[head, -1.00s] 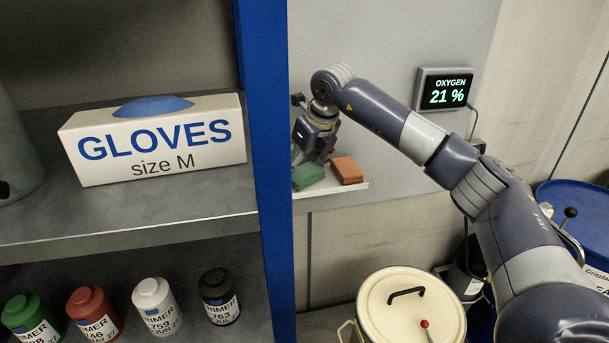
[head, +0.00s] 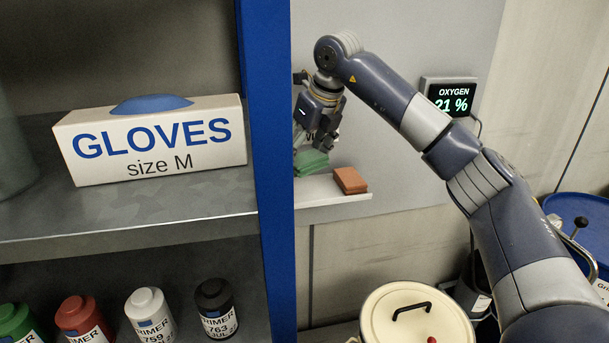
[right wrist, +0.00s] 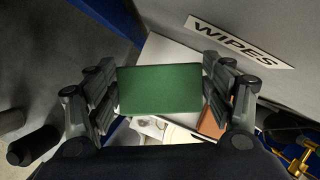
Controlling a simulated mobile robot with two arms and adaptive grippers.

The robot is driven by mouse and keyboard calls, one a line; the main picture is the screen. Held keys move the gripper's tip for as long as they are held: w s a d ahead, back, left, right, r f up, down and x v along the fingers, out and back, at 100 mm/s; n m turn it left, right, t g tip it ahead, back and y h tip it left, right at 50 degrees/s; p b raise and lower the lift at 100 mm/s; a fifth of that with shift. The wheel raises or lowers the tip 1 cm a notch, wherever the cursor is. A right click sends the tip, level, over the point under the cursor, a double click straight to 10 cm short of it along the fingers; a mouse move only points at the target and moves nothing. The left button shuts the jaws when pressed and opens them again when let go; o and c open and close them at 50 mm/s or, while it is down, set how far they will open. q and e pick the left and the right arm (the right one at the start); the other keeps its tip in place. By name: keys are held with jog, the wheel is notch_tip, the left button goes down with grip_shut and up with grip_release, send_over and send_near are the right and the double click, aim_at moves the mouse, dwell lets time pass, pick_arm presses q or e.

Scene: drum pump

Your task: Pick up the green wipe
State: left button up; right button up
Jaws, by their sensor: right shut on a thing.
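The green wipe (head: 310,162) is a small green block, held just above the narrow white ledge (head: 325,199) at the wall in the head view. In the right wrist view the green wipe (right wrist: 160,90) fills the space between the fingers. My right gripper (head: 312,150) points down and is shut on the green wipe; it also shows in the right wrist view (right wrist: 160,100) with a finger on each side of the wipe. The blue post hides part of the ledge's left end. My left gripper is not in view.
An orange-brown block (head: 350,180) lies on the ledge right of the wipe. A blue shelf post (head: 268,170) stands close at left. A glove box (head: 150,140) sits on the shelf. A cream drum (head: 415,318) stands below. A WIPES label (right wrist: 236,41) is on the wall.

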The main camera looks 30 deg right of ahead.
jog(key=s+a+b, duration=0.2)
jog(key=s+b, duration=0.1)
jog(key=s, duration=0.6)
jog(key=s+a+b, duration=0.3)
jog(key=s+b, duration=0.1)
jog(key=s, duration=0.6)
jog(key=shift+r, duration=0.35)
jog(key=o, duration=0.4)
jog(key=c, duration=0.4)
